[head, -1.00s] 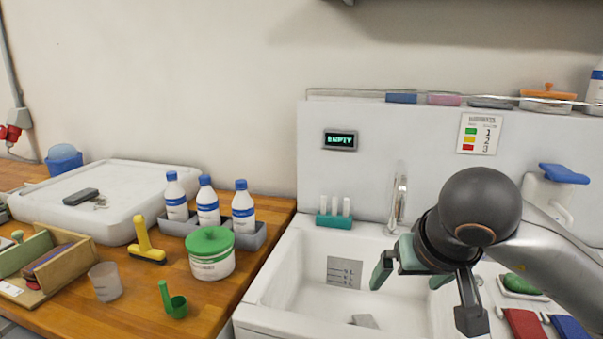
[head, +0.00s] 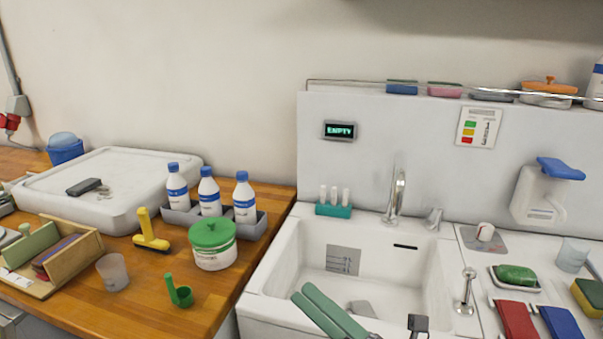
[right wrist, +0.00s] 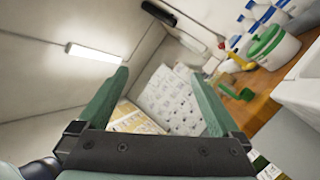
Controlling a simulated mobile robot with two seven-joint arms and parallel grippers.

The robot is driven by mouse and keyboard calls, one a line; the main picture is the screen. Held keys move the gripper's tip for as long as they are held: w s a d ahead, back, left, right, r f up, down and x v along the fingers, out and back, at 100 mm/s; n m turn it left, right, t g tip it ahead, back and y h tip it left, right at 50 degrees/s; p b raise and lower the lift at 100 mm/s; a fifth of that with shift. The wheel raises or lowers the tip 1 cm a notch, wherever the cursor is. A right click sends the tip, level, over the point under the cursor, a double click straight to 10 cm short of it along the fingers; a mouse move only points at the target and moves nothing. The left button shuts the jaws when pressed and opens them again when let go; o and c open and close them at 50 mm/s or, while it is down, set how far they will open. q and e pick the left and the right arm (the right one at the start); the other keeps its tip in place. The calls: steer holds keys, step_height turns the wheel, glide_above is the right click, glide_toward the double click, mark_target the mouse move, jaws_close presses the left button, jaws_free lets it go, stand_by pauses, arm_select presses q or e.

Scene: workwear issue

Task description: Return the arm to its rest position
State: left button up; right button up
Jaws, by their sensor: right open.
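My right gripper (head: 303,293) shows at the bottom of the head view, in front of the sink (head: 262,287). Only its two green fingers and a little dark hardware are in the picture. In the right wrist view the fingers (right wrist: 157,78) stand wide apart with nothing between them. The rest of the right arm is out of the head view. My left gripper is not in view.
A wooden counter on the left bears a green-lidded tub (head: 213,246), a green scoop (head: 179,293), a clear cup (head: 113,272) and several blue-capped bottles. Right of the sink lie a green soap (head: 516,275) and a red cloth (head: 517,320). A tap (head: 396,196) rises behind the basin.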

steer(key=w+d+f+m+t+h, duration=0.3)
steer(key=d+f+m+t+h, duration=0.35)
steer(key=f+m+h, duration=0.7)
steer(key=s+d+f+m+g+h+p, duration=0.1)
steer(key=s+d+f+m+g, duration=0.3)
steer(key=s+f+m, duration=0.4)
steer(key=s+d+f+m+g+h+p, duration=0.1)
steer(key=s+d+f+m+g+h, duration=0.2)
steer(key=s+f+m, duration=0.6)
step_height(320, 180, down, 6)
steer(key=d+m+g, duration=0.1)
steer(key=m+g, duration=0.1)
steer(key=shift+d+g, duration=0.3)
steer(key=shift+g, duration=0.05)
steer(key=shift+h, duration=0.25)
